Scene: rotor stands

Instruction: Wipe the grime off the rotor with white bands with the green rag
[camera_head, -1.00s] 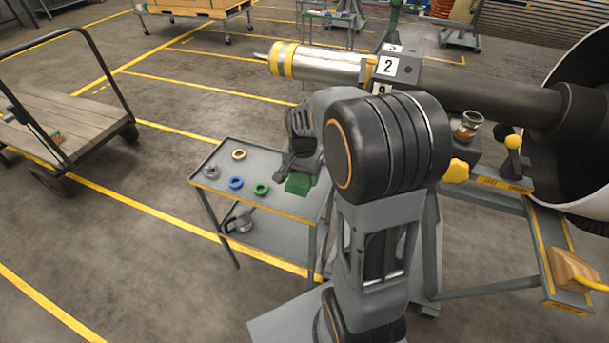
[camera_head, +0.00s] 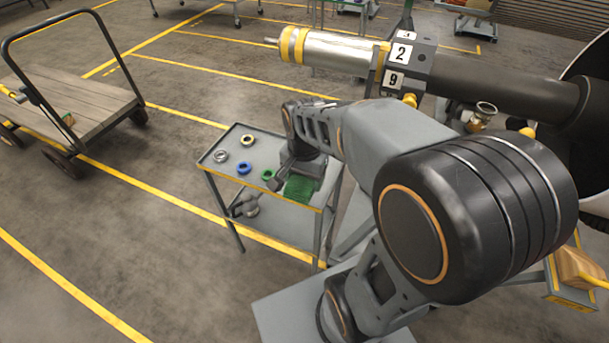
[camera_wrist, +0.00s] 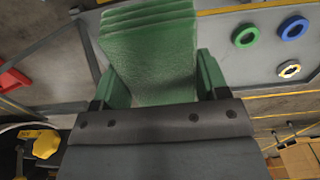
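The green rag (camera_head: 299,189) shows under my gripper (camera_head: 291,181) at the right side of the small grey cart. In the wrist view, the rag (camera_wrist: 150,60) fills the space between the two green fingertips (camera_wrist: 160,78), touching both, and its far end shows folded layers. The gripper looks shut on it, apparently a little above the cart top. The one rotor in clear view is a silver cylinder with yellow bands (camera_head: 335,50), held level at a block with plates 2 and 9. I see no rotor with white bands and cannot make out grime.
The grey cart (camera_head: 232,173) carries several rings: grey, yellow, blue (camera_head: 243,169) and green. A dark shaft (camera_head: 490,85) runs right from the rotor block. A brass-coloured jar (camera_head: 482,115) stands below it. A flatbed trolley (camera_head: 80,100) is at left. Floor is open at lower left.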

